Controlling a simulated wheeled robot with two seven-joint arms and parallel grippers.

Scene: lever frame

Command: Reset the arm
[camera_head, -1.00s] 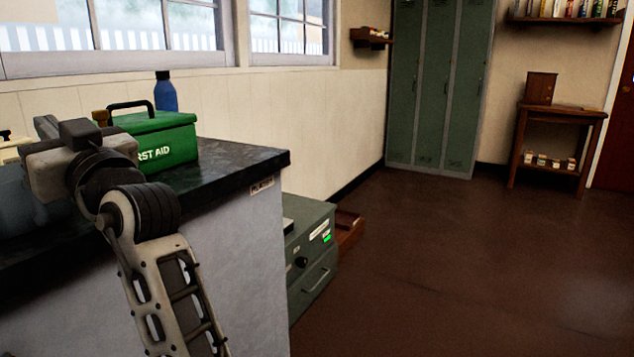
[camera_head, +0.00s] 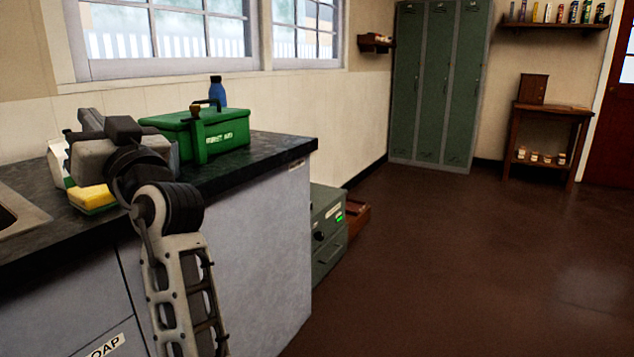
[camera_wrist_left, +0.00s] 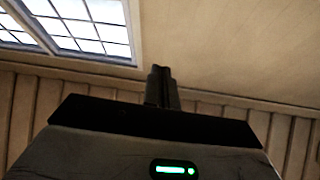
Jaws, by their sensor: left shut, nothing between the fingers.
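My left arm (camera_head: 185,280) rises from the bottom of the head view and bends at a dark joint in front of the counter. My left gripper (camera_head: 90,118) is at its upper end, partly hidden behind the wrist. In the left wrist view the gripper's two dark fingers (camera_wrist_left: 162,72) are together, with nothing between them. They point toward the upper wall and ceiling beside a window. My right arm and gripper are not in view.
A dark counter (camera_head: 262,150) runs along the left wall. The brown floor (camera_head: 450,260) at right is clear.

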